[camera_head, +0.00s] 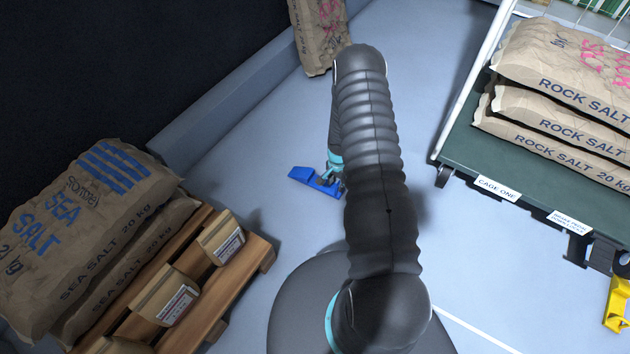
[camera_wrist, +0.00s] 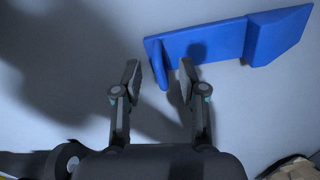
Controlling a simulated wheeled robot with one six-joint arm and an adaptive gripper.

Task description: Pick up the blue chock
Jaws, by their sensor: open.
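The blue chock (camera_head: 315,182) lies on the pale floor in the middle of the head view, just left of my arm. Its right end is hidden there by my gripper (camera_head: 335,172). In the wrist view the chock (camera_wrist: 215,42) shows as a flat plate with a wedge at its right end and a raised upright bar at its left end. My gripper (camera_wrist: 158,80) is open and empty in the wrist view. Its fingertips are at the chock's left end, with the upright bar between or just beyond them; I cannot tell if they touch.
A pallet (camera_head: 255,262) with sea salt sacks (camera_head: 90,220) stands at the lower left. A green cage trolley (camera_head: 470,150) with rock salt sacks (camera_head: 560,110) stands at the right. A yellow chock (camera_head: 618,303) is at the right edge. A sack (camera_head: 320,35) stands at the back. Floor around the blue chock is clear.

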